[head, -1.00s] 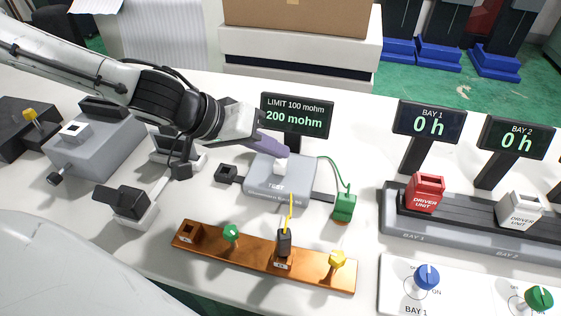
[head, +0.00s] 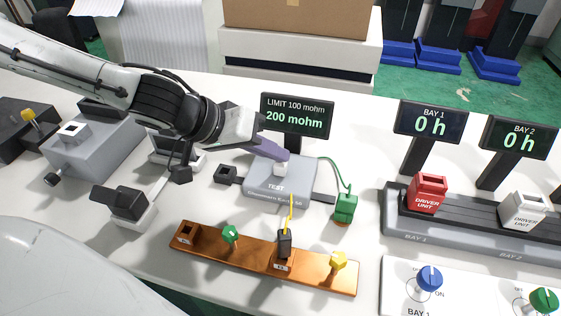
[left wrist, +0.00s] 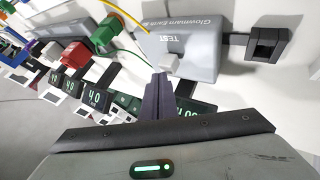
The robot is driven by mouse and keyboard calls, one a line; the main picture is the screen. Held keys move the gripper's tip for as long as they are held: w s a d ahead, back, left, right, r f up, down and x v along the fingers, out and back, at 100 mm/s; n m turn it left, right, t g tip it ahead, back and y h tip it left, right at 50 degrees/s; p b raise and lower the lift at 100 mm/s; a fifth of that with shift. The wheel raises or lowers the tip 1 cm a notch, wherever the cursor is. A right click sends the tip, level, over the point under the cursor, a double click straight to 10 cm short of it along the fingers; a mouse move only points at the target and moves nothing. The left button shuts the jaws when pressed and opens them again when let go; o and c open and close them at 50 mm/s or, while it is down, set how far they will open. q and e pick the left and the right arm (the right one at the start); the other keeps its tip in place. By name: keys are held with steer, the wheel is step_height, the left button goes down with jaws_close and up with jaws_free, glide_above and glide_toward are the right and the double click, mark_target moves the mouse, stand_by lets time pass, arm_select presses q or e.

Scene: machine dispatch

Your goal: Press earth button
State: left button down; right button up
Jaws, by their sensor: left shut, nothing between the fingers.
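A grey test unit (head: 258,190) marked TEST stands mid-table with a small white button (head: 280,169) on top. Its display (head: 296,117) reads LIMIT 100 mohm and 200 mohm. My left gripper (head: 285,155) is shut and empty, its purple-grey fingertips right at the white button and partly covering it. In the left wrist view the fingertips (left wrist: 159,80) lie beside the button (left wrist: 169,62) on the test unit (left wrist: 200,48). I cannot tell whether they touch it. My right gripper is not in view.
A copper bar (head: 210,243) in front holds a green knob (head: 230,236), a black plug (head: 284,243) with a yellow lead and a yellow knob (head: 338,261). A green clamp (head: 345,208) stands right of the unit. Red (head: 427,192) and white (head: 523,208) driver units sit further right.

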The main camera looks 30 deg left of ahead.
arm_select(q)
steer(key=shift+f, duration=0.3)
steer(key=shift+r, duration=0.1)
stand_by(0.4)
steer(key=shift+r+p, duration=0.65)
steer(key=shift+r, duration=0.25)
step_height(320, 180, up, 5)
steer(key=p, duration=0.4)
steer(key=shift+p, duration=0.3)
stand_by(0.4)
